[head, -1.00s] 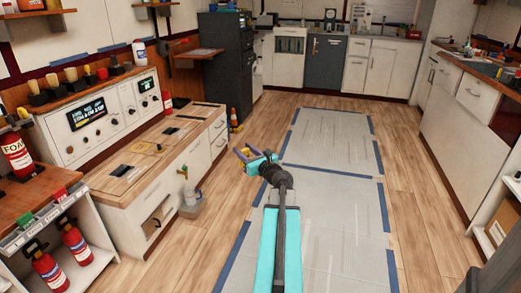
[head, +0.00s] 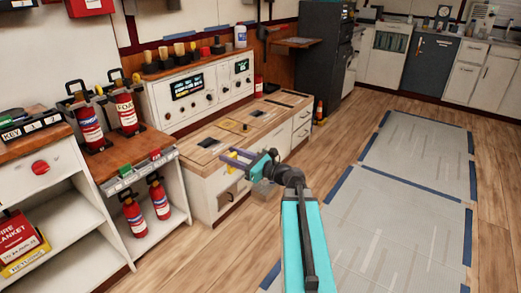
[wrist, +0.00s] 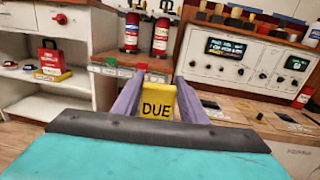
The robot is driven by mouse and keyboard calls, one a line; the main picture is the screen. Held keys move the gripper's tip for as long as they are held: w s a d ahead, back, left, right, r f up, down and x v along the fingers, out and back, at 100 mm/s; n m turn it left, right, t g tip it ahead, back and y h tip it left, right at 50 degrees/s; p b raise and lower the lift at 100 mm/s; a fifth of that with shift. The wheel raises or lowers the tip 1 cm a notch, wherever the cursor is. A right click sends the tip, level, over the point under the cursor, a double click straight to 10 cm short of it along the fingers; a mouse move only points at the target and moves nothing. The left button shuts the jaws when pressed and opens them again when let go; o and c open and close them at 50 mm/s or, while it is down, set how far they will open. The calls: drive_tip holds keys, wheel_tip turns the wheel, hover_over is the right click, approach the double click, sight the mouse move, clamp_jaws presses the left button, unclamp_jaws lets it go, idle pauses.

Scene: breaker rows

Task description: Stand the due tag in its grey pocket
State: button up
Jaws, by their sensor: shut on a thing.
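The yellow due tag (wrist: 157,103) is gripped between my gripper's two purple fingers, its word DUE facing the wrist camera, upright in that view. My gripper (head: 238,158) is shut on it in the air, in front of the wooden-topped cabinet in the head view. A row of grey pockets (head: 120,184) runs along the front edge of the wooden shelf top, left of my gripper and apart from it. A green tag (head: 139,169) and a red tag (head: 154,155) stand in that row. The row also shows beyond the fingers in the wrist view (wrist: 122,72).
Fire extinguishers (head: 125,114) stand on the shelf top, and more (head: 159,198) stand below. A control panel (head: 203,90) rises behind the wooden counter (head: 245,125). An open white shelf (head: 80,223) is at left. The wooden floor (head: 215,250) before them is clear.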

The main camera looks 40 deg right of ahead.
drive_tip(key=s+a+n+g+y, duration=0.1)
drive_tip(key=a+n+g+y, duration=0.2)
drive_tip(key=a, duration=0.9)
drive_tip(key=s+a+n+g+y, duration=0.2)
drive_tip(key=a+n+g+y, duration=0.1)
drive_tip(key=a, duration=1)
drive_tip(key=shift+r+y, duration=0.15)
drive_tip(key=shift+y, duration=0.65)
